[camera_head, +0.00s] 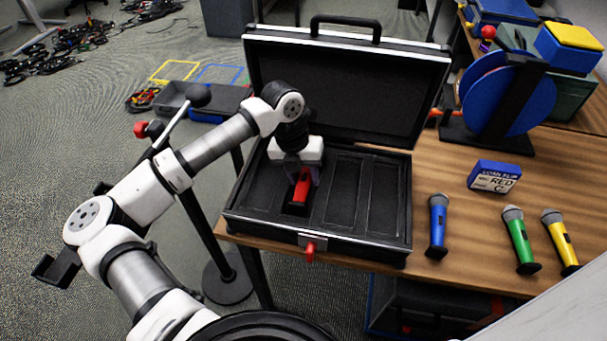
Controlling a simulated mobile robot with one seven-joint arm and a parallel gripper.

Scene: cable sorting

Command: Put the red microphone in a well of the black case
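The red microphone (300,189) is at the second well from the left of the open black case (408,225). Its red body and dark lower end show; its head is hidden under my gripper. My gripper (303,178) points down over the case from the left, with one finger on each side of the red microphone. I cannot tell whether the fingers press on it or stand slightly apart, nor whether it rests on the well floor. The other wells of the case look empty.
A blue cable reel (510,95) stands behind. The raised lid (345,85) rises behind my gripper.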

